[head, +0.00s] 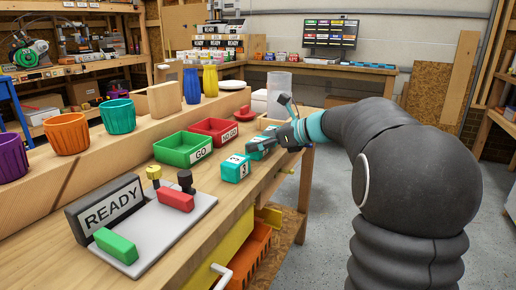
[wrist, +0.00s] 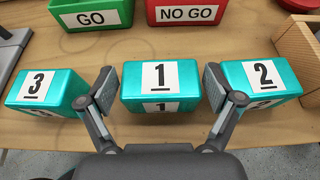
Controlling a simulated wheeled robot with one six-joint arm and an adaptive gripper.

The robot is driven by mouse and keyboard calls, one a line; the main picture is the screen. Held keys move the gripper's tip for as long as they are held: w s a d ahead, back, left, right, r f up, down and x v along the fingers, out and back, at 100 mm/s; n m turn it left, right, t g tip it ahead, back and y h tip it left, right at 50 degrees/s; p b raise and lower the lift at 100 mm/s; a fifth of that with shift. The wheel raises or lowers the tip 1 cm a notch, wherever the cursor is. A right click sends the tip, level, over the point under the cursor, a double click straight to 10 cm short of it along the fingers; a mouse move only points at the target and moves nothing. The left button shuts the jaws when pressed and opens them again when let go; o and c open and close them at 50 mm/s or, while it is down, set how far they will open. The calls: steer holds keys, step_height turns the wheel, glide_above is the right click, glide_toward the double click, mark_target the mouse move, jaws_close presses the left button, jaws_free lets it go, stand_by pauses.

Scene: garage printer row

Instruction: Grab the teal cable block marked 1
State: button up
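The teal block marked 1 (wrist: 160,87) sits on the wooden bench, in the middle of the wrist view, between teal blocks marked 3 (wrist: 42,90) and 2 (wrist: 262,82). My gripper (wrist: 160,88) is open, with one finger at each side of block 1. The gaps look very small, and I cannot tell whether the pads touch it. In the head view, block 3 (head: 236,168) stands clear in front, while my gripper partly covers block 1 (head: 257,149) and the block behind it.
A green GO tray (head: 182,151) and a red NO GO tray (head: 214,132) stand just behind the blocks. A READY sign stand (head: 108,208) with red and green pieces is at the near left. A wooden piece (wrist: 298,45) is at the wrist view's right edge.

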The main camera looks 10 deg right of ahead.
steer(key=c, duration=0.7)
steer(key=shift+r, duration=0.15)
